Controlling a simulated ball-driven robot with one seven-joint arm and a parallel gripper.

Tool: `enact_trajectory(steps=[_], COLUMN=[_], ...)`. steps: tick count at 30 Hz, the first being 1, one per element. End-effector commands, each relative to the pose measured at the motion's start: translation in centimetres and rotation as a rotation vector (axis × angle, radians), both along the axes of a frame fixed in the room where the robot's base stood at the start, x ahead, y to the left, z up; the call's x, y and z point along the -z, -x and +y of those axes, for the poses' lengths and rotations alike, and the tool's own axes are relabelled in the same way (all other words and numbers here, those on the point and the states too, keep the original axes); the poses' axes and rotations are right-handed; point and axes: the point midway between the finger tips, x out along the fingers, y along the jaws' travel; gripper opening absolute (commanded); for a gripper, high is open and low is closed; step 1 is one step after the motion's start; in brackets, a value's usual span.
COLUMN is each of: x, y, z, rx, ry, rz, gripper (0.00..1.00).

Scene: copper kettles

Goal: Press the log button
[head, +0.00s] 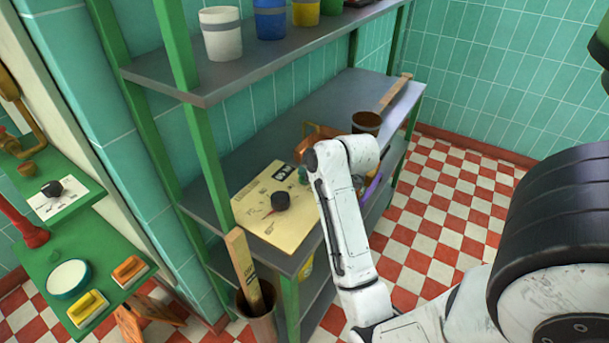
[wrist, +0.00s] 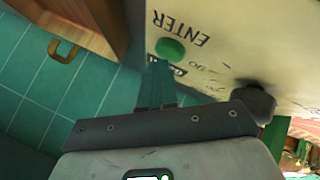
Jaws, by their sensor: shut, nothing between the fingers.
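A cream control panel (head: 265,222) lies on the grey metal shelf, with a black knob (head: 281,201) and dark markings. In the wrist view the panel (wrist: 225,35) carries a round green button (wrist: 170,50) beside the upside-down word ENTER, with the knob (wrist: 254,100) to the lower right. Another label by the button is partly covered. My gripper (wrist: 158,65) is shut and empty, its tips just below the button in the picture. I cannot tell whether they touch it. In the head view my arm hides the gripper.
A brown pot (head: 366,123) stands behind my arm on the shelf (head: 345,92). The upper shelf (head: 225,82) overhangs at the left and holds several cups. A green side table (head: 100,245) with brushes stands at lower left. The checkered floor (head: 450,190) at right is clear.

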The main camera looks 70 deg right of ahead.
Motion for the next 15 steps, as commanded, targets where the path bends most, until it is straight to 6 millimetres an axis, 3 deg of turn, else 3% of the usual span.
enact_trajectory(steps=[9, 15], x=[-1.6, -1.6], y=[0.0, 0.0], z=[0.0, 0.0], rx=[-0.001, 0.000], ry=[-0.001, 0.000], rz=[0.000, 0.000], gripper=[0.00, 0.00])
